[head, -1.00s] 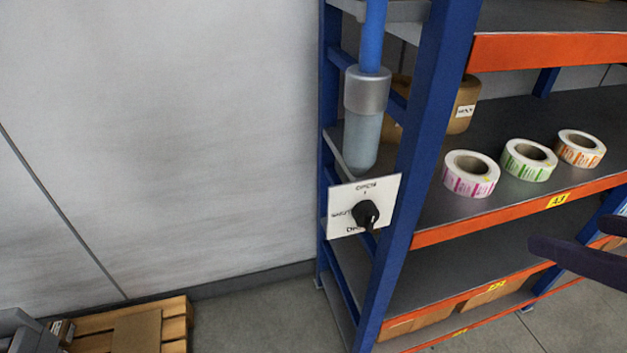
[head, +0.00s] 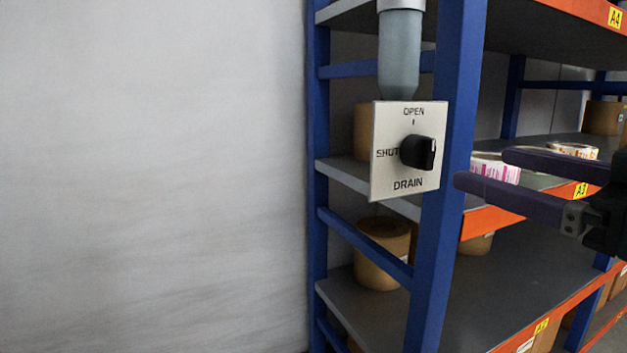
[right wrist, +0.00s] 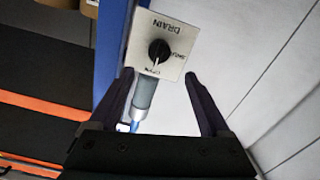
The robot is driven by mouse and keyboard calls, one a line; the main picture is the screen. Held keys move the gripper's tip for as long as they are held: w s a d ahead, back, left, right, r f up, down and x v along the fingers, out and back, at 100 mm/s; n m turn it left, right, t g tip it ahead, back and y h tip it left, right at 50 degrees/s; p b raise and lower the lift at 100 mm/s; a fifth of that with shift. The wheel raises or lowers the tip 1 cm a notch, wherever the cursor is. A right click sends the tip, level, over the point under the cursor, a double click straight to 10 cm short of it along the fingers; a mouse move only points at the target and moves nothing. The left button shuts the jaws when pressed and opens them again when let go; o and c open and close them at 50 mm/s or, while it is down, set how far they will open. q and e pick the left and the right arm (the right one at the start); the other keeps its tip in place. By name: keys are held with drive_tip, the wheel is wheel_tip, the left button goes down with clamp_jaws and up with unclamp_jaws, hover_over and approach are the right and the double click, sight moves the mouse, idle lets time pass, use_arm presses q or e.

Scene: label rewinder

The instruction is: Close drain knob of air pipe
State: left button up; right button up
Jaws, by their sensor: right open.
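The drain knob (head: 418,152) is black and sits on a square white plate (head: 385,182) marked OPEN at the top, SHUT at the left and DRAIN at the bottom. In the right wrist view the knob (right wrist: 159,51) appears upside down, and its white mark seems to lie on the OPEN side. The plate hangs below a grey cylinder (head: 400,55) of the air pipe. My right gripper (head: 484,167) is open and empty, right of the knob and apart from it. In the right wrist view the knob shows beyond and between the fingertips (right wrist: 158,75). My left gripper is out of view.
A blue shelf post (head: 447,190) stands just right of the plate, close to my right fingers. Shelves behind hold label rolls (head: 495,168) and brown cylindrical containers (head: 382,252). The grey wall (head: 150,180) at left is bare, with free room before it.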

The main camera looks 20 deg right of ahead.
sight(432, 152)
drive_tip(key=w, duration=0.9)
drive_tip(key=shift+w+a+b, duration=0.3)
drive_tip(key=shift+b, duration=0.05)
drive_tip(key=shift+c, duration=0.3)
clamp_jaws()
